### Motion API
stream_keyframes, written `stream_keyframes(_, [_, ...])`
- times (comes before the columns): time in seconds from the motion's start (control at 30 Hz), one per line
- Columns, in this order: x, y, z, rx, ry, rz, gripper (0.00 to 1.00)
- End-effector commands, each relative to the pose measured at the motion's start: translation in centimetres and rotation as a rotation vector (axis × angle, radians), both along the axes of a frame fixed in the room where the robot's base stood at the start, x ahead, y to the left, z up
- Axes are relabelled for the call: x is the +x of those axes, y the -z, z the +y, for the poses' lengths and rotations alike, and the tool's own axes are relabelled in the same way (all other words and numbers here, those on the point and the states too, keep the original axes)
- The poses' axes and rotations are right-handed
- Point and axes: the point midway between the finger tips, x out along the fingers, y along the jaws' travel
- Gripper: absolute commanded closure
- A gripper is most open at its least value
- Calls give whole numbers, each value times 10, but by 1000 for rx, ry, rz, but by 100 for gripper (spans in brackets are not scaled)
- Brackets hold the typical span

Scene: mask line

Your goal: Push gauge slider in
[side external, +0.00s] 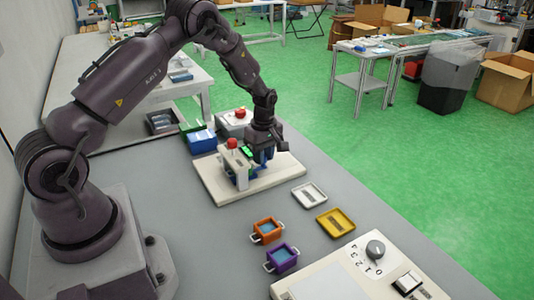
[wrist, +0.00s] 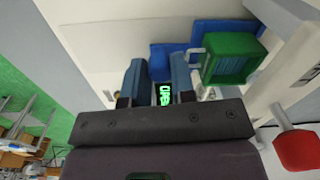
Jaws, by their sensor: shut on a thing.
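The gauge device (side external: 236,166) is a pale block with a red knob on top and a lit green display, standing on a cream board. My gripper (side external: 263,157) is down at its right side. In the wrist view my gripper (wrist: 157,68) has its two blue-grey fingers on either side of a blue part (wrist: 161,60), seemingly the slider, and is shut on it. Green lit letters reading "OPEN" show between the fingers. A green open tray (wrist: 233,60) with a pale handle is just right of the fingers. The exact contact is partly hidden by the fingers.
The cream board (side external: 285,172) lies on the grey table. A red knob (wrist: 296,150) is at the wrist view's lower right. Orange (side external: 267,230) and purple (side external: 282,258) handled trays, white (side external: 309,194) and yellow (side external: 336,222) flat trays and a dial panel (side external: 345,275) lie nearer.

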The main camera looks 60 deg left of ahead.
Motion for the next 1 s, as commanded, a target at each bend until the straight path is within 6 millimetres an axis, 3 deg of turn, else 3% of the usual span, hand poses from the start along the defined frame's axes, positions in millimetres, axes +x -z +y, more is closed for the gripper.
stream_keyframes(0.2, [-24, 0, 0, -1, -2, 6, 100])
stream_keyframes(0.5, [-28, 0, 0, -2, -2, 14, 100])
stream_keyframes(0.53, [-28, 0, 0, -2, -2, 14, 69])
stream_keyframes(0.6, [-27, 0, 1, -2, -2, 13, 53])
stream_keyframes(1.0, [-24, -7, 0, 1, -1, 3, 50])
